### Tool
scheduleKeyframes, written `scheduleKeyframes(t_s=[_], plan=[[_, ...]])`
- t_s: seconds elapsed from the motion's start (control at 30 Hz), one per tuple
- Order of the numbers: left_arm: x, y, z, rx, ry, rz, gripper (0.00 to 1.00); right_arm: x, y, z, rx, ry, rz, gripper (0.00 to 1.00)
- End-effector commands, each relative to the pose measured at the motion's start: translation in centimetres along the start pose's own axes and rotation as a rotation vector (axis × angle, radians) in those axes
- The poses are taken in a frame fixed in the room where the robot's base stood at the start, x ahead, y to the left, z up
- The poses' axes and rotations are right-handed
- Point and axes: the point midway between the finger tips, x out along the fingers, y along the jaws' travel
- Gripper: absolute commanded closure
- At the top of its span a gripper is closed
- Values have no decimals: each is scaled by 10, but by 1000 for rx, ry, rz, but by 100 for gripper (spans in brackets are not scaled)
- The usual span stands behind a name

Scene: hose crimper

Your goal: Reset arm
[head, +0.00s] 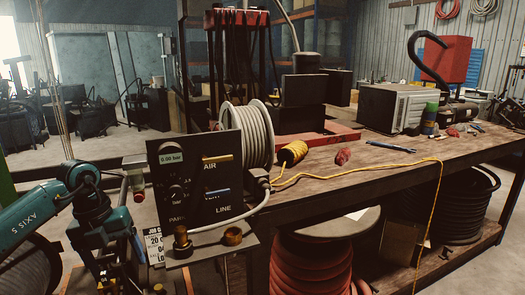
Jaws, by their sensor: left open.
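My teal left arm comes in from the left edge and bends down beside the panel. My left gripper (128,278) is low at the lower left, open and partly cut off by the bottom edge. Just right of it is a black control panel (195,178) with a gauge reading 0.00 bar, a knob, and a yellow and a blue lever. My right gripper is not in view.
Red hose coils (310,265) stand under the bench. A yellow cord hangs over its front edge.

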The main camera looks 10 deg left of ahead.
Motion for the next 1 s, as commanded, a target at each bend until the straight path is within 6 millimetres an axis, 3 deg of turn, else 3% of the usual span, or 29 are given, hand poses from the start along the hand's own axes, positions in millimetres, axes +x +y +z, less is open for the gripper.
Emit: scheduleKeyframes(t_s=[0.1, 0.27, 0.4, 0.5, 0.63, 0.73, 0.87, 1.0], plan=[[36, -53, -28, 115, 87, -200, 22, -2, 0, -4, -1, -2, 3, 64], [70, -137, -88, 210, 227, -589, 22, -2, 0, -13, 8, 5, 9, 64], [66, -208, -146, 128, 347, -1055, 22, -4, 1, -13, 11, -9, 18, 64], [52, -236, -166, -66, 394, -1352, 22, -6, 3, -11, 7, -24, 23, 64], [44, -241, -163, -467, 402, -1629, 22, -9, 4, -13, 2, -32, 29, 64], [60, -222, -153, -857, 373, -1723, 22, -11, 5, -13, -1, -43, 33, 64], [110, -177, -155, -1403, 316, -1659, 22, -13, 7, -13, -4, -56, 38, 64], [172, -129, -188, -1872, 275, -1425, 22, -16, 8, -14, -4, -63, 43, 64]])
